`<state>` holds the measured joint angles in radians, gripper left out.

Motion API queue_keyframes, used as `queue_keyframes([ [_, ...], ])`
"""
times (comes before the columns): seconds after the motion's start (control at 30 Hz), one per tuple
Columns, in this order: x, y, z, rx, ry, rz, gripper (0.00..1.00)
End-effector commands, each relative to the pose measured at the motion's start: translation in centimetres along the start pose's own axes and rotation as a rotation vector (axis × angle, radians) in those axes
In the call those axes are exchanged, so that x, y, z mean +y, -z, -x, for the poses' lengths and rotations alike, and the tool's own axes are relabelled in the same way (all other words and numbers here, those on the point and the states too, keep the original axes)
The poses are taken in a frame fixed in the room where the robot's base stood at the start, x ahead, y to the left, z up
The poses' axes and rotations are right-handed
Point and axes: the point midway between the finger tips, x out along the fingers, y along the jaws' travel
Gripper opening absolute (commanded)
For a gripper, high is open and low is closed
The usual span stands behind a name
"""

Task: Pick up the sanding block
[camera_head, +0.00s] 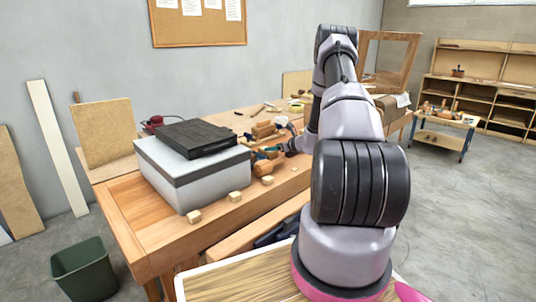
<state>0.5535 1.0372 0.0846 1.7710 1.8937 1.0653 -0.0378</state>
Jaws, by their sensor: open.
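My gripper (287,147) is small and partly hidden behind my arm. It is over the right part of the wooden workbench, close to a cluster of tools and wooden pieces. Its jaws are open, and I see nothing held in them. I cannot tell for certain which piece is the sanding block. Candidates are a wooden block (263,130) left of my gripper and a rounded wooden piece (264,167) nearer the front edge. My arm hides part of the bench to the right.
A grey box (190,180) with a black case (196,138) on top fills the left of the workbench (150,215). Several small wooden blocks (235,196) line its front edge. A green bin (84,270) stands on the floor. Hand tools (268,108) lie at the back.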

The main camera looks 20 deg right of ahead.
Motion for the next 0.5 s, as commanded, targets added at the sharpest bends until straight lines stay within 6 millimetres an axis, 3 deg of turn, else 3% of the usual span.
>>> queue_keyframes([
  [0.27,0.1,0.1,-2.6,0.001,-0.001,0.001,0.78],
  [0.5,0.2,0.4,-6.1,0.000,-0.002,0.001,0.78],
])
